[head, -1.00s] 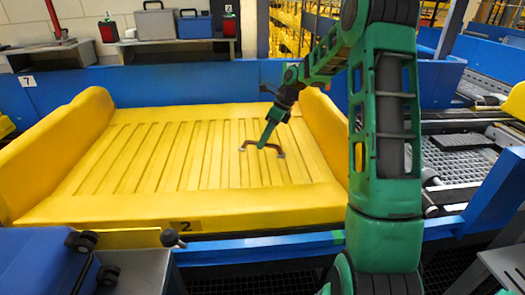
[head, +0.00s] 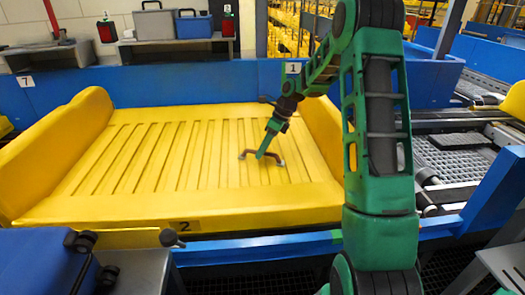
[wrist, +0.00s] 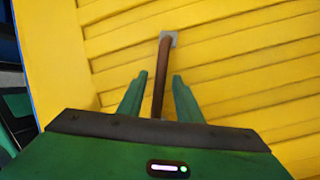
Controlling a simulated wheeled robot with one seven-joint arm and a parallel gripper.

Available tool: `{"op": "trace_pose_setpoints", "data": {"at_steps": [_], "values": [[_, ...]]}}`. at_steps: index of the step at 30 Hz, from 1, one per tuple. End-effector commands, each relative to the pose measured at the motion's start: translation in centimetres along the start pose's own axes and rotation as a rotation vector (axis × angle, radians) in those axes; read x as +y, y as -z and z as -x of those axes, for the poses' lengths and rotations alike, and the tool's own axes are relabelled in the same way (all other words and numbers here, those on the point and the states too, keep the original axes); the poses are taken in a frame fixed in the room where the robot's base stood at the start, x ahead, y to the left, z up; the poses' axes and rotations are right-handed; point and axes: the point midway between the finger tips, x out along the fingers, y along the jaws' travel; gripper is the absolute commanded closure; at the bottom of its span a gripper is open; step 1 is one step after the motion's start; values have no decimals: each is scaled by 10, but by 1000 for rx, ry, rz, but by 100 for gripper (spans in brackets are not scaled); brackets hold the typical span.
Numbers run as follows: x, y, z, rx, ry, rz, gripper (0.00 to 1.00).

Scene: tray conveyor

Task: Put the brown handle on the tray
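The brown handle (head: 272,155) lies on the ribbed floor of the yellow tray (head: 100,206), right of its middle. The handle has pale ends. My gripper (head: 261,155) points down at the handle from above. In the wrist view, the brown handle (wrist: 161,72) runs between the two green fingers of my gripper (wrist: 160,78), with a gap on each side. The fingers are apart. The handle's near end is hidden behind the gripper body, and its far grey end shows on the tray floor.
The tray has raised padded sides, the right one (head: 318,135) close to my arm. A blue frame (head: 290,248) runs along the front. A blue case (head: 45,262) stands at the lower left. Cases (head: 153,24) sit on a shelf behind. The tray's left half is clear.

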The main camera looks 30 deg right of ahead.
Motion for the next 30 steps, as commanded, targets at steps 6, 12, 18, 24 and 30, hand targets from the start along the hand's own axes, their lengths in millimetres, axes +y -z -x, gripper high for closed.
{"op": "trace_pose_setpoints", "data": {"at_steps": [6,12,18,24,30], "values": [[-1,0,15,-2,4,-1,68],[-2,0,53,-2,5,0,68],[-1,0,91,-1,4,0,68],[-1,0,114,-1,2,0,68],[0,0,121,0,0,1,68]]}}
